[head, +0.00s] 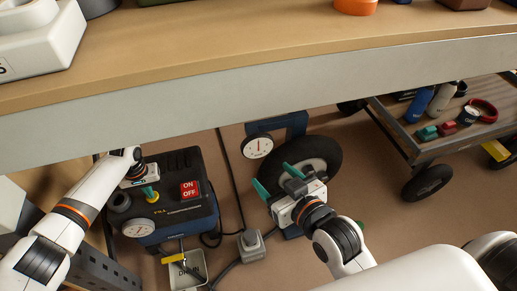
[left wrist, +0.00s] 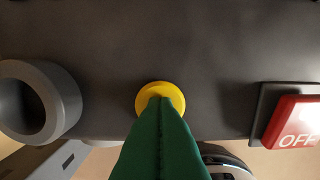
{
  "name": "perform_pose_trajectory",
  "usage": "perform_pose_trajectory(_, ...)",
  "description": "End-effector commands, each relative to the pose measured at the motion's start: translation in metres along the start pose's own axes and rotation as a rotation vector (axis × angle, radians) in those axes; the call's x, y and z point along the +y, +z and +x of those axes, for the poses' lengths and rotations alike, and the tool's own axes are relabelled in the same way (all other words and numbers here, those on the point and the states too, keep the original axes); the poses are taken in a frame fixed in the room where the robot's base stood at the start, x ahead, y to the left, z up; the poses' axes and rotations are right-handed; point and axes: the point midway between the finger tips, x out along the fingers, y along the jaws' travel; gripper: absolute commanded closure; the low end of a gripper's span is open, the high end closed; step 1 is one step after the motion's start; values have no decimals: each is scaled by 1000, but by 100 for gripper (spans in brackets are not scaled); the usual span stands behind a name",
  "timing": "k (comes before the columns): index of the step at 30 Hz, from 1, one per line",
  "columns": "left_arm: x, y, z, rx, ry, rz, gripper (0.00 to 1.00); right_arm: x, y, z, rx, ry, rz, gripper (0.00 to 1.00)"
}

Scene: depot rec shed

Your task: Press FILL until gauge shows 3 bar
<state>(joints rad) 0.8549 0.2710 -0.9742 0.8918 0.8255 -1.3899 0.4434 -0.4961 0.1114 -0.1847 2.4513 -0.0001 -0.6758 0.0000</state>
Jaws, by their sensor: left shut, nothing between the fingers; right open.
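The blue and black compressor (head: 178,170) stands at lower left in the head view. Its yellow FILL button (head: 153,197) sits beside the FILL lettering and shows large in the left wrist view (left wrist: 160,92). My left gripper (head: 148,189) is shut and empty, its green fingertips (left wrist: 160,100) over the button's face. I cannot tell how far the button is pressed. A round gauge (head: 138,228) is on the compressor's front; a second dial (head: 257,146) with a red needle is by the tyre. Both readings are too small to make out. My right gripper (head: 274,178) is open, in front of the tyre.
A bench edge (head: 250,95) crosses above. The tyre (head: 325,158) stands in the middle; a cart (head: 428,150) with several items is at right.

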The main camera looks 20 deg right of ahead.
Motion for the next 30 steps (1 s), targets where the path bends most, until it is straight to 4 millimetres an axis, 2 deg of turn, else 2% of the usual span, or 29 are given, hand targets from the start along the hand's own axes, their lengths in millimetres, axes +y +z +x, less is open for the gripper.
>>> perform_pose_trajectory(11, 0, 0, 1, 1, 0, 0, 100, 1, 4, 0, -20, 2, 0, 33)
perform_pose_trajectory(20, 0, -1, -7, 1, 0, 0, 100, -4, -30, -10, 198, -10, -2, 33)
perform_pose_trajectory(30, 0, 0, -16, 1, 0, 0, 100, -10, -65, -32, 434, -25, 1, 33)
